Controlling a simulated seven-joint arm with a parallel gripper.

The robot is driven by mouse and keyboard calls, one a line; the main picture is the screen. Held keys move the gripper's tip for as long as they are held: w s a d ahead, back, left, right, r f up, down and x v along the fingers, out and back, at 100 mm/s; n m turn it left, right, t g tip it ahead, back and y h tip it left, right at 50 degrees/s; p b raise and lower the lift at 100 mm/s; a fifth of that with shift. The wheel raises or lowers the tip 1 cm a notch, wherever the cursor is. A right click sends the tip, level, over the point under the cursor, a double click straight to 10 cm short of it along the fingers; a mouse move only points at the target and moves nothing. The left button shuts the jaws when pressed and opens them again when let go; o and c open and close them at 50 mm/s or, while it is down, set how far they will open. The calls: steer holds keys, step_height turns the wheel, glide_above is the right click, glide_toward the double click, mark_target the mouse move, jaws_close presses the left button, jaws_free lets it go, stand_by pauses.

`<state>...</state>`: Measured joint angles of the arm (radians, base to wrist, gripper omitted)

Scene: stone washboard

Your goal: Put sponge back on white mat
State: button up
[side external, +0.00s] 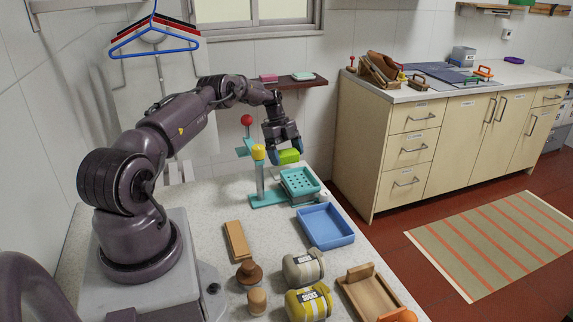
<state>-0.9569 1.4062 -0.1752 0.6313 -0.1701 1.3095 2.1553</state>
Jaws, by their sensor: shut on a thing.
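A lime-green block, which looks like the sponge (290,157), is between the fingers of my gripper (286,150). My gripper points down and is shut on it. The sponge is seen above and behind the teal perforated basket (300,181); its exact height above the worktop is hard to tell. I cannot clearly make out the white mat; a small pale area shows just below the sponge, partly hidden behind the basket.
A teal stand with a yellow-topped post (259,172) is left of the basket. A red-knobbed post (247,122) stands behind. A blue tray (325,225), wooden pieces and sock bundles (303,267) occupy the front. The pale worktop (195,215) has free room at left.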

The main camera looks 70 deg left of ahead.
mark_target(286, 164)
steer(key=shift+f, duration=1.75)
steer(key=shift+f, duration=0.1)
